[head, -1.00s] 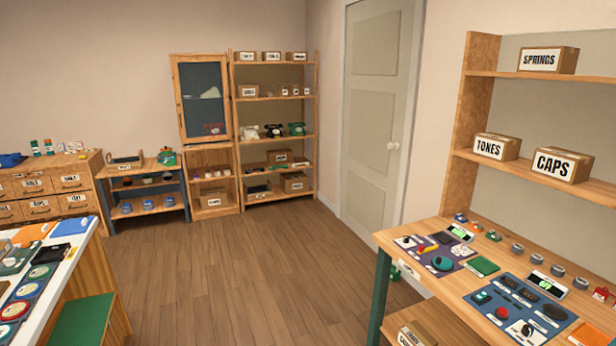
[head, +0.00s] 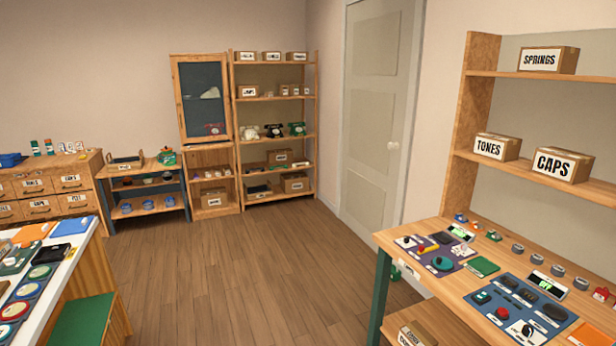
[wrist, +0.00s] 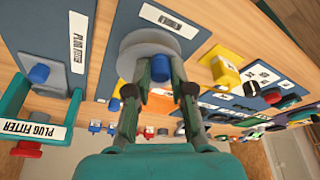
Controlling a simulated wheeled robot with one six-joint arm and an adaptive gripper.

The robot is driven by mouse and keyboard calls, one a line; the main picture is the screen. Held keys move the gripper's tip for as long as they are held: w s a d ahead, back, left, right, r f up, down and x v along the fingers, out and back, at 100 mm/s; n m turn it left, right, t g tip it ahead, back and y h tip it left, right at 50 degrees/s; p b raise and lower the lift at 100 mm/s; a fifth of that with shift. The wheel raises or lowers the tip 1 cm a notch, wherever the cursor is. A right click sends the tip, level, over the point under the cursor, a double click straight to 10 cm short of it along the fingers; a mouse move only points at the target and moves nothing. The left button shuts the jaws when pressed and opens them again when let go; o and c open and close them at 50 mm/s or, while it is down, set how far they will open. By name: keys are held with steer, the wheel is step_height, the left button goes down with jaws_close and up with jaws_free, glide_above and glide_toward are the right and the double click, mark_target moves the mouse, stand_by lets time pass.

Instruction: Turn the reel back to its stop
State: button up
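In the wrist view a round grey disc (wrist: 140,46), which looks like the reel, sits on a blue panel (wrist: 130,16). In the head view neither my gripper nor this disc can be made out.
A yellow fixture (wrist: 225,74) stands to the right. In the head view the floor (head: 230,270) between the benches is clear.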

steer(key=o, duration=0.3)
steer(key=shift+r, duration=0.1)
steer(key=shift+r, duration=3.9)
